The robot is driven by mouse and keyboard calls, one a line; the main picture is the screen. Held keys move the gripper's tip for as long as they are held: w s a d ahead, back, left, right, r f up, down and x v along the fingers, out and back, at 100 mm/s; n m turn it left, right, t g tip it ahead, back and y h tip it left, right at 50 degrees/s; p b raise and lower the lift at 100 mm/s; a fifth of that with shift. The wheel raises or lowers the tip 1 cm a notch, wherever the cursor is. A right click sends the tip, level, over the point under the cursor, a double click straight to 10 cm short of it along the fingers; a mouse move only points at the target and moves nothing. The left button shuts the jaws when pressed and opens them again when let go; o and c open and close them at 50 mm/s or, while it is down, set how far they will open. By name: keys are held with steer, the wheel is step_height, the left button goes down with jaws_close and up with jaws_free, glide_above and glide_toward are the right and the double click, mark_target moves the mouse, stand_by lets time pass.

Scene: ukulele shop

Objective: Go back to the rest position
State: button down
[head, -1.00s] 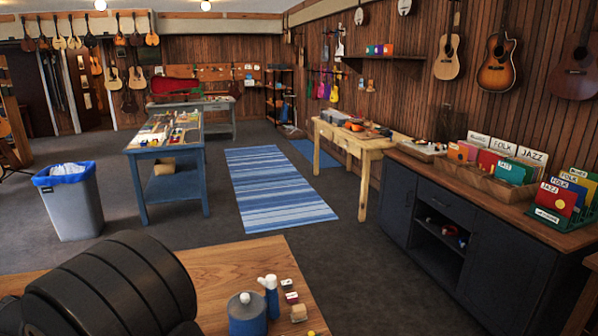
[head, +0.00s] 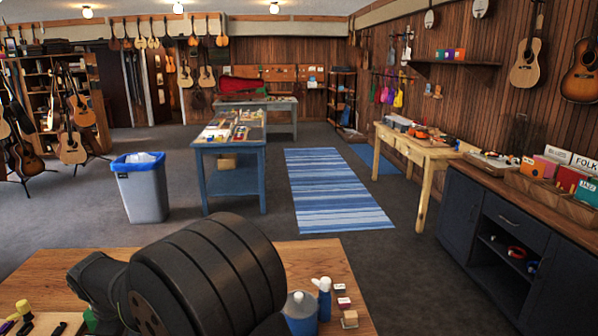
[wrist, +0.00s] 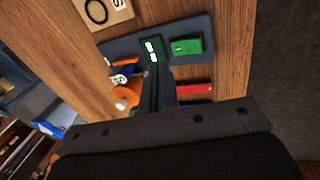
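My gripper (wrist: 158,85) shows in the wrist view as two narrow dark fingers close together, pointing down at the wooden bench. They look shut, with nothing clearly between them. Just past the tips is a small black item with a green edge and white marks (wrist: 152,50); I cannot tell whether they touch. It appears over a dark blue mat (wrist: 126,48), beside a green block (wrist: 187,46). In the head view my thick black arm fills the lower middle and the fingers are hidden.
On the wooden bench (head: 60,275) are a blue jar (head: 300,312), a white-capped blue bottle (head: 324,298) and small boxes (head: 343,302). The wrist view shows a red item (wrist: 195,88) and an orange item (wrist: 127,92). Beyond are a bin (head: 141,188) and a striped rug (head: 335,190).

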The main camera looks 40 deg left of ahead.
steer(key=w+d+f+m, duration=0.1)
steer(key=d, duration=0.1)
steer(key=w+d+f+m+g+h, duration=0.1)
steer(key=d+f, duration=0.1)
steer(key=w+d+f+m+h, duration=0.1)
steer(key=w+d+f, duration=0.1)
steer(key=shift+d+f+m+g, duration=0.25)
steer(key=shift+d+m+g, duration=0.1)
steer(key=shift+m+g, duration=0.05)
steer(key=shift+w+d+r, duration=0.3)
steer(key=shift+w+d, duration=0.15)
steer(key=shift+w, duration=0.1)
stand_by(3.4)
